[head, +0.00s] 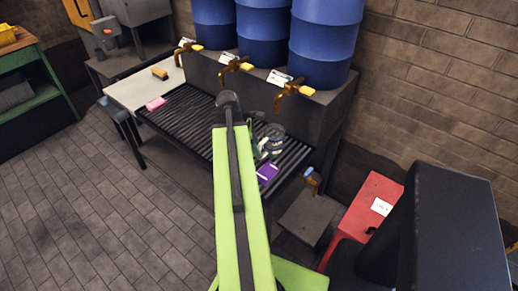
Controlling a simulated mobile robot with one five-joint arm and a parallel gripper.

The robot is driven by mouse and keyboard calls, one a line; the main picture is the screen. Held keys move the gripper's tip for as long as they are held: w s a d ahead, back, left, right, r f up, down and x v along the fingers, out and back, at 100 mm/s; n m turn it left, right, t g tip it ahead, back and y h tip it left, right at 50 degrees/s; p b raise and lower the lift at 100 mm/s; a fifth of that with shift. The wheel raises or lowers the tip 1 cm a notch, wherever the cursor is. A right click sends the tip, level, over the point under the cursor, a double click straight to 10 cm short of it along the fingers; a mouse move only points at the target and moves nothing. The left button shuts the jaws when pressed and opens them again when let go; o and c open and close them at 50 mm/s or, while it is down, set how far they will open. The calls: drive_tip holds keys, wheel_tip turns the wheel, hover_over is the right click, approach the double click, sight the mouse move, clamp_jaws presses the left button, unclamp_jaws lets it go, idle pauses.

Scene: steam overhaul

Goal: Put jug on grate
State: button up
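The grate (196,122) is a dark slatted surface below the brass taps. A greyish, see-through rounded thing, probably the jug (274,135), shows at the right part of the grate, just right of my arm. My gripper (262,151) seems to be the small green and dark part beside it, partly hidden by my lime-green arm. The two overlap in the view. I cannot tell whether the gripper holds the jug, or whether the jug rests on the slats.
Several blue barrels (262,36) stand above brass taps (238,66). A purple box (267,173) and a pink block (156,104) lie at the grate. A red stand (365,205) is at right. The tiled floor (75,200) at left is clear.

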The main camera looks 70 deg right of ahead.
drive_tip(key=p+v, duration=0.7)
drive_tip(key=v, duration=0.2)
drive_tip(key=shift+w+r+p, duration=0.15)
drive_tip(key=shift+r+p, duration=0.2)
drive_tip(key=shift+a, duration=0.15)
drive_tip(key=w+a+f+m+t, duration=0.1)
drive_tip(key=w+a+m+t, duration=0.15)
drive_tip(key=w+a, duration=1.75)
drive_tip(key=w+a+m+y, duration=0.1)
drive_tip(key=w+a, duration=0.2)
drive_tip(key=a, duration=1.2)
drive_tip(key=w+a+m+t+y, duration=0.1)
drive_tip(key=w+a, duration=0.3)
drive_tip(key=a, duration=1.1)
drive_tip(key=shift+w+f+m, duration=0.15)
drive_tip(key=shift+f+m, duration=0.2)
drive_tip(key=shift+f, duration=0.1)
drive_tip(key=shift+t, duration=0.25)
